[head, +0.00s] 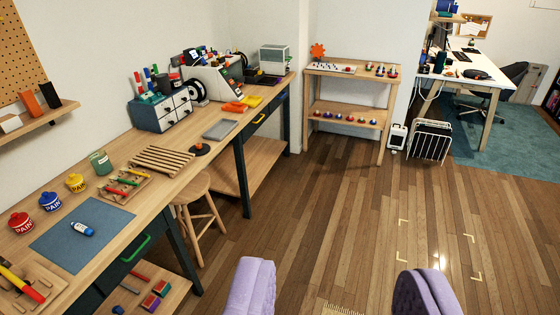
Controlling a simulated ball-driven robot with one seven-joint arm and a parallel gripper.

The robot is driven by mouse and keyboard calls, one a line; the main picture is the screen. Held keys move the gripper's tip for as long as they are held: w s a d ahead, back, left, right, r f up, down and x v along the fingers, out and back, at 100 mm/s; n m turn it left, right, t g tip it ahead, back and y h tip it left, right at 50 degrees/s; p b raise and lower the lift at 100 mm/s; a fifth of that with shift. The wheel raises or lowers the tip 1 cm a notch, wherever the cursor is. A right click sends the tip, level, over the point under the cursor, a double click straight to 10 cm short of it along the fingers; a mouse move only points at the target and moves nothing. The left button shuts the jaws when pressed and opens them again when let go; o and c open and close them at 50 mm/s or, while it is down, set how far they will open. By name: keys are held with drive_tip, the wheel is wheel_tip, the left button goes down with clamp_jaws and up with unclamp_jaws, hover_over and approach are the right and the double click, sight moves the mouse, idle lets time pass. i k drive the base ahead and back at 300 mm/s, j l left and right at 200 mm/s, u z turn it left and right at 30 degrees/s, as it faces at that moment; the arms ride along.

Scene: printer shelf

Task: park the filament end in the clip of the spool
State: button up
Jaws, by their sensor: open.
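My gripper (335,270) shows as two purple padded fingers at the bottom edge, wide apart with bare floor between them. It is open and empty, far from the benches. No filament end or clip can be made out. A black-rimmed round thing with a pale middle (198,90), perhaps a spool, stands on the long bench beside the drawer box. Blue roll-like things (447,6) sit on a small shelf at the top right, partly cut off by the frame. I cannot tell which of these is the task's spool.
The long wooden bench (118,225) runs along the left with paint pots, a blue mat and a drawer box (165,110). A stool (193,187) stands at its front. A two-tier table (345,109) is at the back, a white desk (465,68) at right. The middle floor is clear.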

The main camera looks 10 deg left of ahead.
sight(197, 90)
drive_tip(key=i+l+u, duration=0.1)
drive_tip(key=i+u, duration=0.15)
drive_tip(key=i, duration=2.3)
drive_tip(key=i+l+u, duration=0.1)
drive_tip(key=i+u, duration=0.15)
drive_tip(key=i, duration=0.2)
drive_tip(key=i+l+u, duration=0.25)
drive_tip(key=i, duration=0.2)
drive_tip(key=i+l+u, duration=0.25)
drive_tip(key=i, duration=0.2)
drive_tip(key=j, duration=0.1)
